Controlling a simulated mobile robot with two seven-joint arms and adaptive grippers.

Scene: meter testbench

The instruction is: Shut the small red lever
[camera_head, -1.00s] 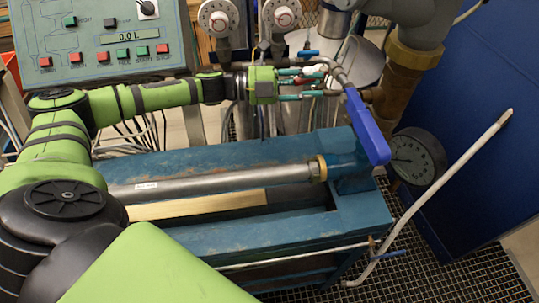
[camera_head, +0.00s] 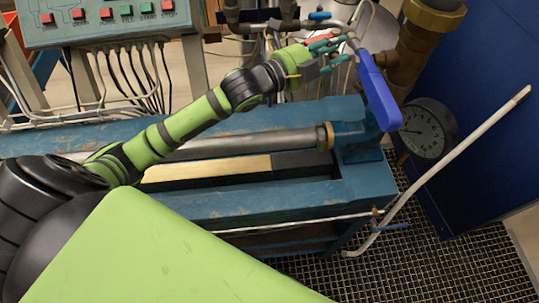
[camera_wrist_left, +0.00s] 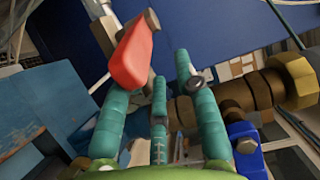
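The small red lever (camera_head: 320,40) shows partly in the head view, beside the teal fingers of my left gripper (camera_head: 340,50). In the left wrist view the red lever (camera_wrist_left: 130,57) is large, at the upper left, and its lower end overlaps the tip of the left finger. I cannot tell whether they touch. My left gripper (camera_wrist_left: 160,95) has its fingers spread apart, with nothing held between them. Its arm reaches in from the left over the blue bench. My right gripper is not in view.
A large blue lever (camera_head: 377,90) stands just right of my left fingers, by brass pipework (camera_head: 408,45). A small blue handle (camera_head: 320,15) lies above them. A round gauge (camera_head: 428,130) and a white slanted pipe (camera_head: 450,165) are at the right. The blue bench (camera_head: 290,204) lies below.

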